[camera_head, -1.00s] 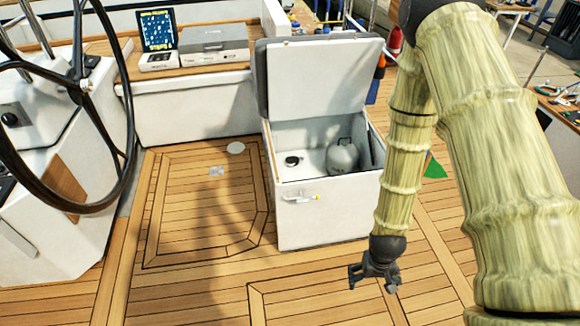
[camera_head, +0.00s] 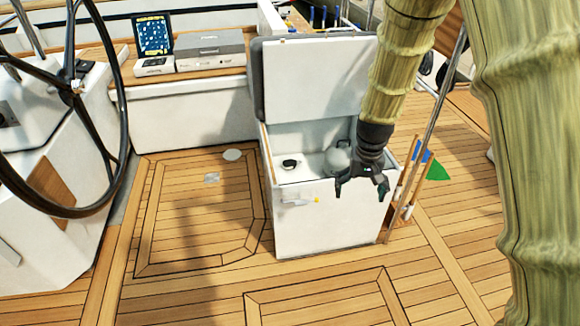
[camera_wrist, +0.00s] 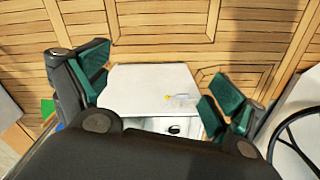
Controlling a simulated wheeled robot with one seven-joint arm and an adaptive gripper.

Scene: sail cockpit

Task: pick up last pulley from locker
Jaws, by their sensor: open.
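The open white locker (camera_head: 325,228) stands in the middle of the head view, its lid raised at the back. A small dark round object (camera_head: 290,163), which looks like the pulley, lies inside on the left. It also shows in the wrist view (camera_wrist: 174,129) inside the locker, beyond the front wall. My gripper (camera_head: 361,192) is open and empty, with its fingers apart, pointing down near the locker's front right corner. In the wrist view its green-padded fingers (camera_wrist: 158,95) frame the locker's front.
A grey canister (camera_head: 338,158) sits inside the locker on the right, partly hidden by my gripper. The raised lid (camera_head: 315,80) blocks the back. The steering wheel (camera_head: 122,120) stands left. The deck in front is clear.

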